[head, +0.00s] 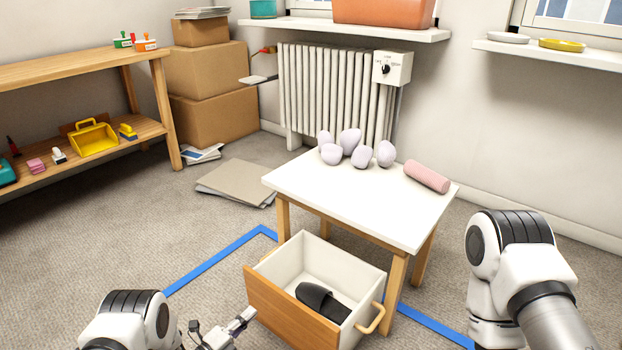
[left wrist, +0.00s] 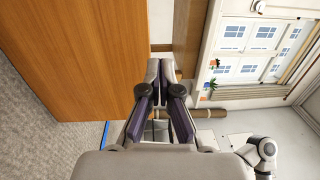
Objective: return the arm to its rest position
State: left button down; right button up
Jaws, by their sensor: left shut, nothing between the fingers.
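My left gripper (head: 246,314) is low in the head view, just left of the drawer's wooden front. It also shows in the left wrist view (left wrist: 170,68), where its two fingers are together with nothing between them. My left arm (head: 130,318) is bent at the bottom left of the head view. My right arm (head: 515,270) shows at the right edge, but its gripper is out of view.
On the table are several pale lumps (head: 350,141) and a pink roll (head: 427,176). A wooden panel (left wrist: 75,50) fills the wrist view's upper left.

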pick_arm(q)
jog(key=s+a+r+n+g+y+p, duration=0.1)
jog(key=s+a+n+g+y, duration=0.3)
jog(key=s+n, duration=0.7)
jog(key=s+a+n+g+y+p, duration=0.15)
jog(key=s+n+g+y, duration=0.4)
jog(key=s, duration=0.95)
jog(key=s+a+r+n+g+y, duration=0.1)
jog(key=s+a+n+g+y, duration=0.15)
jog(key=s+n+g, duration=0.6)
jog(key=s+r+t+p, duration=0.1)
jog(key=r+p, duration=1.8)
jog(key=s+r+n+t+p, duration=0.1)
jog(key=s+r+t+p, duration=0.1)
jog(key=r+p, duration=1.6)
jog(key=shift+s+r+h+p, duration=0.3)
jog(key=shift+r+p, duration=0.1)
jog(key=shift+p, duration=0.35)
pick_arm(e)
notch_tip(320, 180, up, 42)
pick_arm(q)
jog(key=shift+a, duration=0.1)
